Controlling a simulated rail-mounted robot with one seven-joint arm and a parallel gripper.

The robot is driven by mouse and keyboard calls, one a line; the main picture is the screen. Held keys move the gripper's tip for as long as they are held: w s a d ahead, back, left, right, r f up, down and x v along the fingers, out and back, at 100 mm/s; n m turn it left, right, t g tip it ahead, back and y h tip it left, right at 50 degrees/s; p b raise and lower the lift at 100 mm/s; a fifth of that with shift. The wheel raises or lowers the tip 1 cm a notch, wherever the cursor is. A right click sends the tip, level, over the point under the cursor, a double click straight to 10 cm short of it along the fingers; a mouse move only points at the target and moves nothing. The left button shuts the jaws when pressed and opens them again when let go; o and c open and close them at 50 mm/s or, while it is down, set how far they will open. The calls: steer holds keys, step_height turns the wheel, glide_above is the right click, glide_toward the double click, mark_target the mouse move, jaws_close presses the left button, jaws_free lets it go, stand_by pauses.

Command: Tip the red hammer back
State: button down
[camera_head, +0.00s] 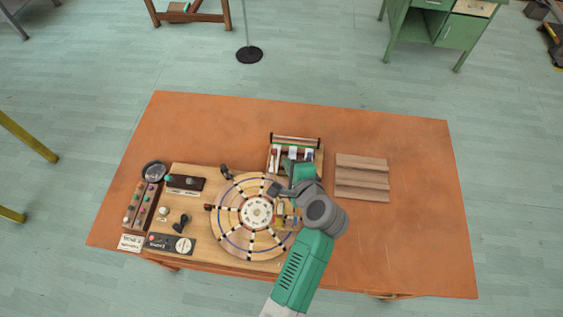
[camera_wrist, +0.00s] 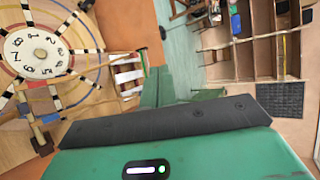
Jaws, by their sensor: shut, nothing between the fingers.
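A small wooden frame (camera_head: 295,138) stands at the back middle of the table, with a dark bar across its top. The red hammer (camera_head: 274,154) appears as a small piece with red on it at the left of this frame, beside white and blue pieces. How far it is tilted is too small to tell. The frame also shows in the wrist view (camera_wrist: 129,75), partly cut by my green hand. My gripper (camera_head: 276,189) is shut and empty, over the right side of the round wheel, just in front of the frame. It appears apart from the hammer.
A numbered striped wheel (camera_head: 228,222) lies on a wooden board left of my arm. Small boxes with knobs (camera_head: 143,207) and a dark round dish (camera_head: 153,171) sit further left. A ridged wooden block (camera_head: 361,177) lies right. The table's right side (camera_head: 425,210) is clear.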

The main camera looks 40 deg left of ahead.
steer(key=shift+d+r+p, duration=0.2)
steer(key=shift+d+r, duration=0.15)
steer(key=shift+r, duration=0.3)
steer(key=shift+d+r+p, duration=0.2)
steer(key=shift+d+r, duration=0.15)
steer(key=shift+r, duration=0.25)
